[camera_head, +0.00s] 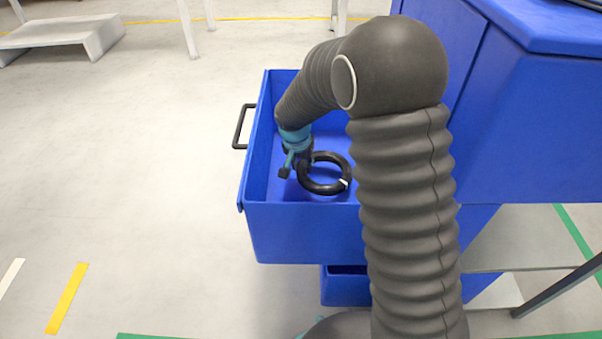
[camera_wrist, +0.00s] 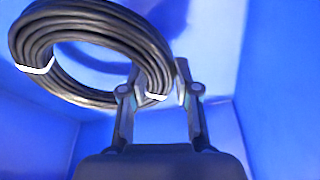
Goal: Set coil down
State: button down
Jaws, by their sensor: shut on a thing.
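A black cable coil (camera_head: 327,187) with white ties is inside the open blue drawer (camera_head: 300,222). In the wrist view the coil (camera_wrist: 95,50) fills the upper left, and its right side lies between the fingers. My gripper (camera_head: 305,165) reaches down into the drawer from above and is shut on the coil's rim. In the wrist view my gripper (camera_wrist: 168,92) has a finger on each side of the rim. I cannot tell whether the coil touches the drawer floor. My arm hides the drawer's right part.
The drawer has a dark handle (camera_head: 240,127) on its left side and belongs to a blue cabinet (camera_head: 540,125) at right. Another blue drawer (camera_head: 343,286) shows below. Open grey floor lies at left, with a light grey step platform (camera_head: 62,35) at the far left.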

jog(key=shift+s+x, duration=0.2)
jog(key=shift+x, duration=0.8)
jog(key=shift+s+x, duration=0.2)
jog(key=shift+x, duration=0.8)
jog(key=c, duration=0.8)
grip_release()
jog(key=shift+a+f, duration=0.15)
jog(key=shift+a, duration=0.05)
jog(key=shift+c, duration=0.2)
jog(key=v, duration=1.2)
jog(key=shift+s+d+r, duration=0.1)
jog(key=shift+d+r, duration=0.05)
jog(key=shift+r, duration=0.15)
jog(key=s+d+r, duration=0.5)
jog(key=d+r, duration=0.2)
jog(key=r, duration=0.1)
jog(key=s+d+r+n+t, duration=0.1)
jog(key=s+d+r, duration=0.1)
jog(key=s, duration=0.5)
jog(key=s+d+r+n, duration=0.1)
jog(key=s+d+r, duration=0.1)
jog(key=s+d, duration=0.3)
jog(key=s+d+r+n+t+y, duration=0.1)
jog(key=s+d+r, duration=0.1)
jog(key=s, duration=0.9)
jog(key=shift+d+r+n+t, duration=0.15)
jog(key=shift+d+n+t, duration=0.15)
jog(key=shift+d, duration=0.6)
